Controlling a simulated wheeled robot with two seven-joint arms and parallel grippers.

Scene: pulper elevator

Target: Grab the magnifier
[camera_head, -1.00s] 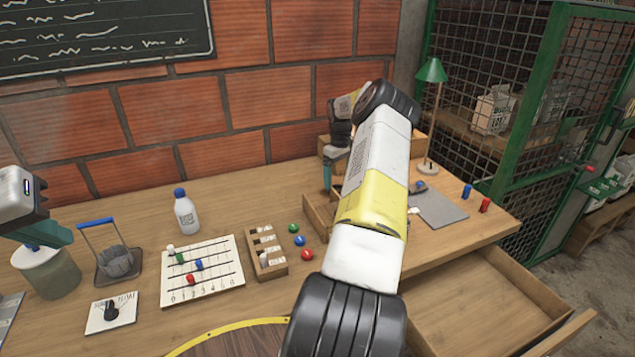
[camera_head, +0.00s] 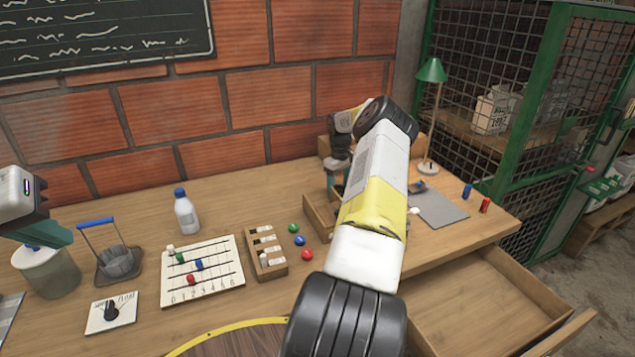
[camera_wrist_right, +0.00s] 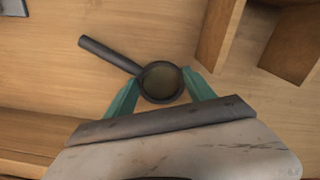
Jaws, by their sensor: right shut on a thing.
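In the right wrist view a magnifier (camera_wrist_right: 160,83) has a round dark rim and a dark handle that points to the upper left. My right gripper (camera_wrist_right: 160,88) has its two teal fingers on either side of the rim, shut on it. In the head view my right gripper (camera_head: 331,180) is small beside the wooden box, and my arm hides most of that area; I cannot make out the magnifier there. My left gripper (camera_head: 40,240) is at the left edge, over a jar; its fingertips are unclear.
A wooden box (camera_head: 318,215) stands by my right gripper. A green lamp (camera_head: 431,72) stands at the back right. A drawer (camera_head: 480,310) is open in front.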

